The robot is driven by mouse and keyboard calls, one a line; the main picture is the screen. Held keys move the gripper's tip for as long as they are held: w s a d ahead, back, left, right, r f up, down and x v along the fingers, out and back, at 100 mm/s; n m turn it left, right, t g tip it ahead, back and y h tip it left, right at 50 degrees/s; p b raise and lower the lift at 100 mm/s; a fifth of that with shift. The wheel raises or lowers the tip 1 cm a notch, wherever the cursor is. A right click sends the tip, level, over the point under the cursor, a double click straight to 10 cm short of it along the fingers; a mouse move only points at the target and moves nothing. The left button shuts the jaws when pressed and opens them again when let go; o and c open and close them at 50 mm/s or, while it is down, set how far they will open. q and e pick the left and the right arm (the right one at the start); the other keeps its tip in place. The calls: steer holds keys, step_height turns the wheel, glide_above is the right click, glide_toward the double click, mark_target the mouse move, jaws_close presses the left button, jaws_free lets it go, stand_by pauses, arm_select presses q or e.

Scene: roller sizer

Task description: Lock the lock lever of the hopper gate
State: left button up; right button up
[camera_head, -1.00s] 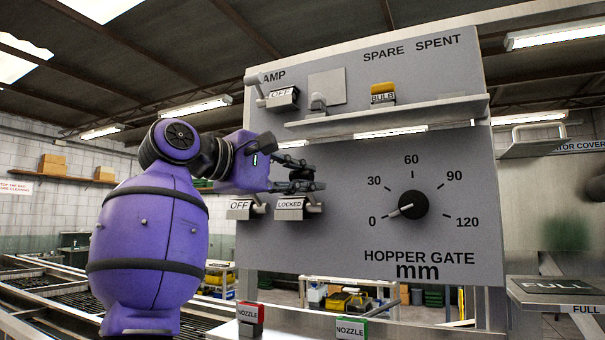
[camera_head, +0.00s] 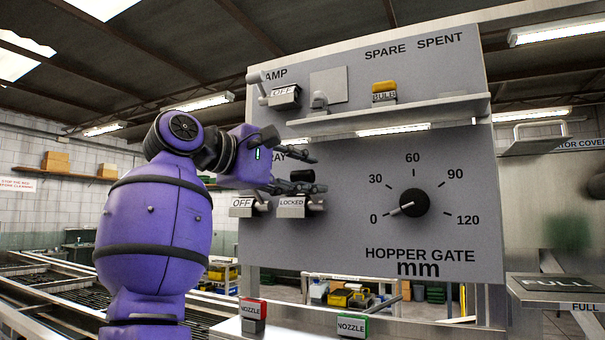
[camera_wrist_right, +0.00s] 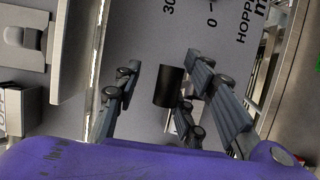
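The hopper gate's lock lever (camera_head: 316,206) is at the lower left of the grey panel, beside a small box labelled LOCKED (camera_head: 291,203). A black cylindrical knob (camera_head: 302,175) shows just above that box; I cannot clearly see how it joins the lever. My right gripper (camera_head: 314,172) is open in front of the panel, one finger above the knob and one below. In the right wrist view the knob (camera_wrist_right: 169,86) lies between the spread fingers, nearer the right one, with a gap to the left one. My left gripper is not in view.
A lever box labelled OFF (camera_head: 242,203) sits close left of the LOCKED box. The hopper gate dial (camera_head: 413,203) points near 0 on the right. A shelf (camera_head: 400,108) with a yellow bulb box (camera_head: 383,91) juts out above. Red (camera_head: 253,308) and green (camera_head: 352,326) nozzle boxes stand below.

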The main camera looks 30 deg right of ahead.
steer(key=v, duration=1.2)
steer(key=shift+c, duration=0.3)
